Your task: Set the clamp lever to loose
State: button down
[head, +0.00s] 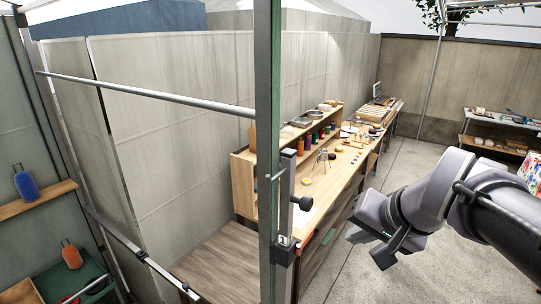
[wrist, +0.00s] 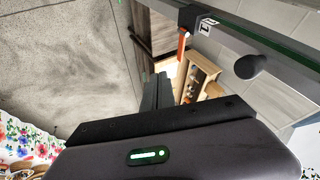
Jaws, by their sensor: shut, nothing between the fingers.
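A black clamp block (head: 284,252) with a small white-marked label sits on the upright metal post in the head view. The block (wrist: 192,18) also shows at the top of the wrist view, with a short orange-red piece (wrist: 183,45) beside it that may be the lever. A round black knob (head: 305,203) sticks out from the post above the block; it is large in the wrist view (wrist: 248,66). I cannot read the lever's setting. My gripper (head: 353,232) is right of the post, apart from it. Its fingers (wrist: 157,90) are together and empty.
A long wooden counter (head: 330,190) with jars and small goods runs behind the post. A horizontal rail (head: 150,95) crosses at left. Shelves with bottles (head: 40,208) stand far left. A goods table (head: 500,118) is at right. The concrete floor between is open.

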aim_at(305, 241)
jog(key=w+a+f+p, duration=0.2)
jog(key=w+a+f, duration=0.2)
jog(key=w+f, duration=0.4)
jog(key=shift+w+a+p, duration=0.15)
jog(key=shift+a+p, duration=0.2)
jog(key=shift+p, duration=0.05)
jog(key=shift+b, duration=0.4)
